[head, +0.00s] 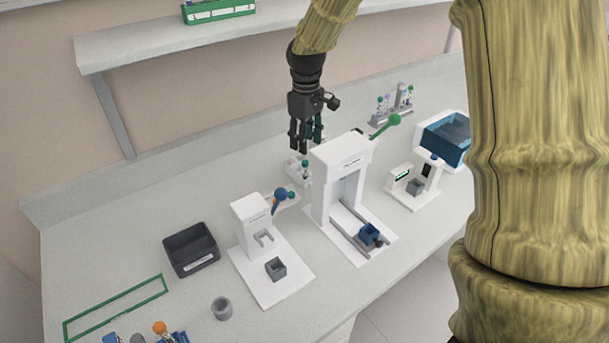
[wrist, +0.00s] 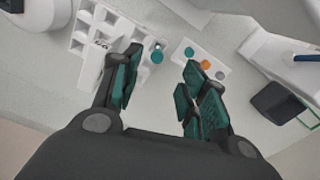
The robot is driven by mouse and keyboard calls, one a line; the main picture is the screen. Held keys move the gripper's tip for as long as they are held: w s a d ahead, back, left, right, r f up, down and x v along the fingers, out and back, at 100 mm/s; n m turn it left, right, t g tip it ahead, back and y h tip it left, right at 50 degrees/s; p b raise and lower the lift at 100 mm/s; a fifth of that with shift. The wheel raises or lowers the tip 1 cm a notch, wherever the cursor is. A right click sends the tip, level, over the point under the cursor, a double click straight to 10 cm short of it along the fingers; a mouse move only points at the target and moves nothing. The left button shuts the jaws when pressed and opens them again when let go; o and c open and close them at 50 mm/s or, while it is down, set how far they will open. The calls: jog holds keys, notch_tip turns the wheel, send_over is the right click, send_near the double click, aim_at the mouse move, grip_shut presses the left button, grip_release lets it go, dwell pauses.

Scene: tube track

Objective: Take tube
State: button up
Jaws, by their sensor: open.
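My gripper (head: 306,142) hangs fingers down over the back of the bench, open and empty. In the wrist view its two teal-padded fingers (wrist: 163,65) stand apart. A tube with a teal cap (wrist: 157,57) shows between and beyond the fingertips, beside a white gridded rack (wrist: 82,42); its body is hidden. In the head view a teal-capped tube (head: 305,163) stands in a low white holder (head: 291,170) below the gripper. I cannot tell whether these are the same tube.
A tall white press (head: 337,160) with a green-knobbed lever stands close right of the gripper. A smaller white device (head: 251,222) with a blue-knobbed lever, a dark bin (head: 190,250) and a grey cup (head: 222,308) stand nearer. A tube rack (head: 391,108) is at back right.

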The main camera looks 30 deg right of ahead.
aim_at(305, 161)
notch_tip(305, 161, down, 4)
jog(key=shift+w+f+p, duration=0.1)
jog(key=shift+f+p, duration=0.05)
jog(key=shift+p, duration=0.3)
jog(key=shift+w+d+f+p, duration=0.15)
jog(key=shift+f+p, duration=0.45)
jog(key=shift+f, duration=0.75)
jog(key=shift+w+a+f+p, duration=0.1)
jog(key=shift+f+p, duration=0.45)
jog(key=shift+f, duration=0.8)
jog(key=c, duration=0.9)
